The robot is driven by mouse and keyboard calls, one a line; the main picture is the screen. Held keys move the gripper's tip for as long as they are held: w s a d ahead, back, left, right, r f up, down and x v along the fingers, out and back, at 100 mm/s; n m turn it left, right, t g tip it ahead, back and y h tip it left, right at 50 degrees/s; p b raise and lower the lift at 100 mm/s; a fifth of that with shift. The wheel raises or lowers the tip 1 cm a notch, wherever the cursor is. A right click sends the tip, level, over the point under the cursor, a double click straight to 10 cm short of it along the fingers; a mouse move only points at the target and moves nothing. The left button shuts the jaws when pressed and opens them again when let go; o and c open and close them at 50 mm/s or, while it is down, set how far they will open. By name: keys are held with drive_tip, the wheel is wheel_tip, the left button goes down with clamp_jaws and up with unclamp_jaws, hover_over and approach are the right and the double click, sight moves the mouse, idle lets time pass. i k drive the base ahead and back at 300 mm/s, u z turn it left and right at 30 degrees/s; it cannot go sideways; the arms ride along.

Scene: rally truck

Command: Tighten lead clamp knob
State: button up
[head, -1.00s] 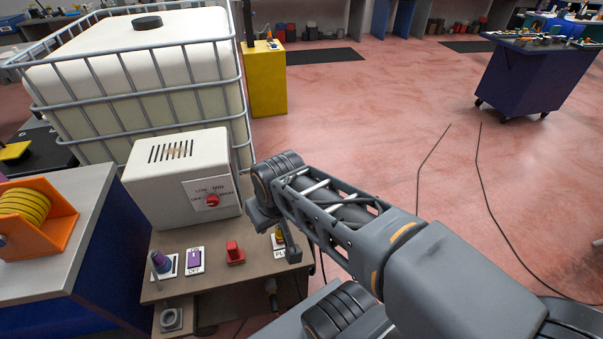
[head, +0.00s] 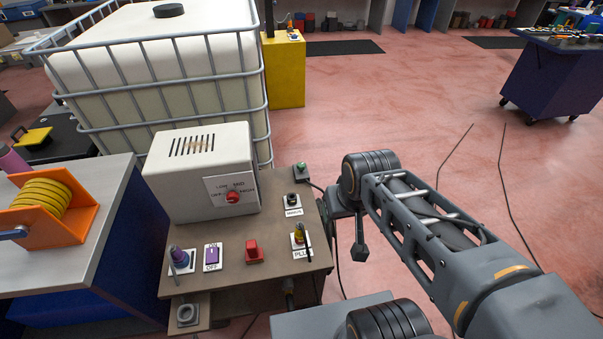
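A brown bench panel (head: 240,275) carries several small controls. At its right edge stands a black knob (head: 292,198) with a small white label too blurred to read surely. Below it is a yellow and dark upright part (head: 299,236) on a plate whose label seems to read PLUG. At the front left is a blue-purple knob (head: 179,256) with a thin grey lever. I cannot tell for sure which of these is the lead clamp knob. My gripper (head: 361,250) hangs right of the panel, apart from it, pointing down. Its finger gap is not visible.
A white box (head: 200,190) with a red dial (head: 233,196) stands at the panel's back. A purple switch (head: 212,257), a red block (head: 254,251) and a green button (head: 301,168) are near. A caged white tank (head: 160,60) is behind.

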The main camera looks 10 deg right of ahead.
sight(300, 166)
drive_tip(key=u, duration=3.8)
drive_tip(key=k, duration=1.7)
drive_tip(key=z, duration=1.85)
drive_tip(key=i, duration=0.5)
drive_tip(key=u, duration=0.05)
